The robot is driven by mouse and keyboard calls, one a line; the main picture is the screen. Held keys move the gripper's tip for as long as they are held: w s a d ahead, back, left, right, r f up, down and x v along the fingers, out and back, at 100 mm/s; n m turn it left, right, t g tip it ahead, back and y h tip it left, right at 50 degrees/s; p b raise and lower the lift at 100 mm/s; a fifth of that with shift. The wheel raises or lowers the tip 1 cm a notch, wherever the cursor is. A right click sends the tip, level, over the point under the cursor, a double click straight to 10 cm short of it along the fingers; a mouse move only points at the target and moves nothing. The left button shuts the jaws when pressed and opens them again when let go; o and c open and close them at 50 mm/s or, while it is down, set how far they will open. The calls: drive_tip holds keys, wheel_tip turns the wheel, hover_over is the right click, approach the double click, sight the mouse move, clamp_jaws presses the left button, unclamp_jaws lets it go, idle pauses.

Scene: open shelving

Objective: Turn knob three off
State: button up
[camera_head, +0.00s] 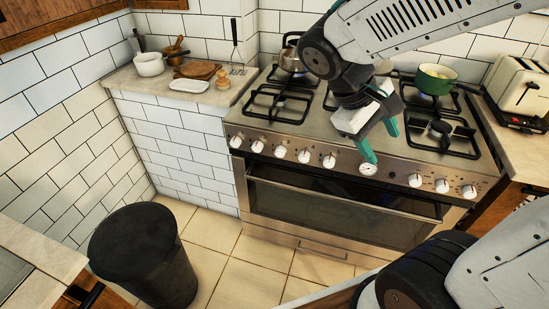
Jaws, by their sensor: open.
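The steel stove (300,128) has a row of white knobs along its front panel. The third knob from the left (280,151) is in plain view; its exact turn is too small to read. Which knob the task counts as three cannot be told, as no numbers are legible. A round white dial (368,168) sits right of the left group of knobs. My gripper (378,143) has teal fingers, spread apart and empty. It points down over the stove's front edge, just above the dial and right of the third knob; whether it touches anything cannot be told.
A kettle (289,58) stands on the back left burner and a green pot (434,80) at the back right. A toaster (521,92) is on the right counter. The oven handle (340,200) runs below the knobs. A black bin (145,255) stands on the floor at left.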

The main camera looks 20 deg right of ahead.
drive_tip(key=w+a+f+n+t+h, duration=0.1)
drive_tip(key=w+f+n+t+h, duration=0.1)
drive_tip(key=w+f+n+h, duration=0.5)
drive_tip(key=w+a+f+n+t+h, duration=0.1)
drive_tip(key=w+f+n+t+h, duration=0.15)
drive_tip(key=w, duration=0.75)
drive_tip(key=n+t+y, duration=0.4)
drive_tip(key=n+t, duration=0.8)
drive_tip(key=n, duration=0.1)
approach(279, 155)
drive_tip(key=x, duration=0.9)
drive_tip(key=shift+w, duration=0.1)
drive_tip(key=c, duration=1)
